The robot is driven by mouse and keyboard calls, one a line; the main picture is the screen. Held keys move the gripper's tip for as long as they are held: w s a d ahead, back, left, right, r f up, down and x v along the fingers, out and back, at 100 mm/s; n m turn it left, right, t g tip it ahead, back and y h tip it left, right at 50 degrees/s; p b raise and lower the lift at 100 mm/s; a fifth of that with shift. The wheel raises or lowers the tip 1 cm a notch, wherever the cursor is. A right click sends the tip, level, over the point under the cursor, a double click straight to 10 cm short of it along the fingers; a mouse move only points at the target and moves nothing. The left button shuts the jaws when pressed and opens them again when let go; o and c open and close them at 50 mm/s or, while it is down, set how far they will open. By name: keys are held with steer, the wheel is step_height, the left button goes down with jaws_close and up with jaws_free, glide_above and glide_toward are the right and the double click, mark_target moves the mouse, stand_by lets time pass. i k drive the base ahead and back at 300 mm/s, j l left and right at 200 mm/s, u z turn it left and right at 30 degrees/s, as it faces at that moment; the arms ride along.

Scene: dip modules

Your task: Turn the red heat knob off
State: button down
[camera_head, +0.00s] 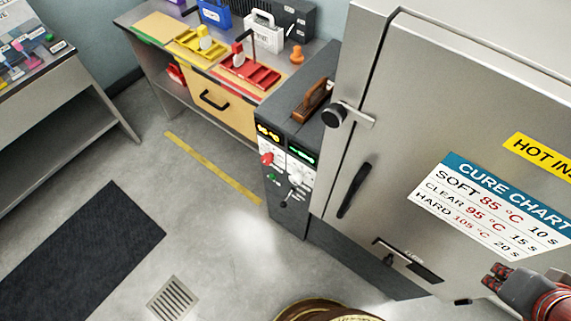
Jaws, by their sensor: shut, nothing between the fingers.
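The red heat knob (267,158) is on the upper left of a narrow control panel (287,175) on the front of a dark cabinet, left of the large grey oven door. The knob is small here and its exact setting cannot be read. Two small lit displays, one yellow and one green, sit above it. My gripper (490,278) is at the lower right, in front of the oven door and below the cure chart. Its dark fingertips with red marks point left. It looks shut and empty, well apart from the knob.
The oven door (440,95) fills the right side, with a dark handle (354,190) and a round black knob (334,115) standing out. A bench (150,62) with yellow and red trays is at the back. A dark mat (85,255) lies on the floor left. Floor before the panel is clear.

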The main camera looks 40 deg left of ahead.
mark_target(266, 159)
steer(key=u, duration=1.75)
steer(key=i+u, duration=0.15)
steer(key=u, duration=0.3)
steer(key=i+j+u, duration=0.1)
steer(key=u, duration=0.3)
steer(key=i+u, duration=0.15)
steer(key=u, duration=0.3)
